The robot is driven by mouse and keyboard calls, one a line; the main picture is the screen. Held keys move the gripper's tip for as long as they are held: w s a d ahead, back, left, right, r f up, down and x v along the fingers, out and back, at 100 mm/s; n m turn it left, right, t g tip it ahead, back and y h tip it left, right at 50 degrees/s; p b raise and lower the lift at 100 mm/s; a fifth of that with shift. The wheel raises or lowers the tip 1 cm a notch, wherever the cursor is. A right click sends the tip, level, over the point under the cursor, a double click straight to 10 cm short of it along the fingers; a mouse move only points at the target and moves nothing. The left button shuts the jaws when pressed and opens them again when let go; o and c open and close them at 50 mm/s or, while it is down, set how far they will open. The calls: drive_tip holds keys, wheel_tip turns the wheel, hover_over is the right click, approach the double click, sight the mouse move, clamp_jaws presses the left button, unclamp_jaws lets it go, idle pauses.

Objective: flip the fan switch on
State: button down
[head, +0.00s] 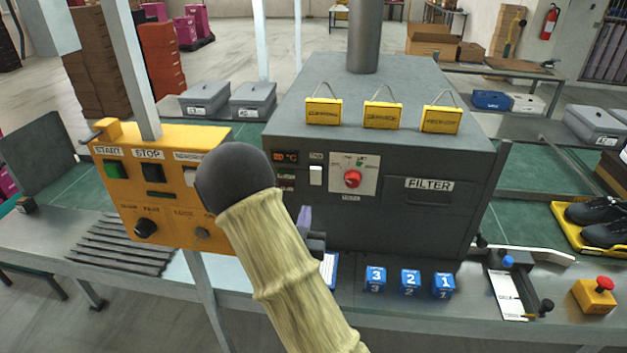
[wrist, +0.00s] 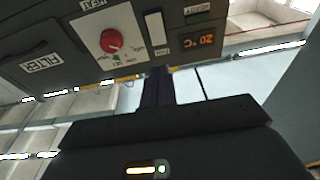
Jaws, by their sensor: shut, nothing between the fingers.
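The fan switch (head: 316,175) is a white upright rocker on the front of the dark grey oven-like machine (head: 420,225), between the small displays and the red knob. It also shows in the wrist view as a white rocker (wrist: 156,29), where the machine front appears upside down. I cannot tell which way the rocker is tipped. My gripper (head: 305,214) is in front of the machine, just below the switch in the head view, partly hidden by my arm. In the wrist view its fingers (wrist: 158,72) are together and empty, close to the rocker; a small gap seems to show.
A red knob (head: 352,179) sits right of the switch, and an orange display (head: 285,156) left. A yellow START/STOP box (head: 160,205) stands left. Blue numbered blocks (head: 410,281) line the bench below. A yellow box with a red button (head: 596,294) is at the right.

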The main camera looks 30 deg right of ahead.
sight(315, 171)
drive_tip(key=p+x, duration=0.4)
drive_tip(key=x, duration=0.7)
drive_tip(key=shift+w+d+r, duration=0.1)
drive_tip(key=shift+d+r, duration=0.1)
drive_tip(key=shift+d, duration=0.05)
drive_tip(key=shift+w+d, duration=0.25)
drive_tip(key=shift+w, duration=0.2)
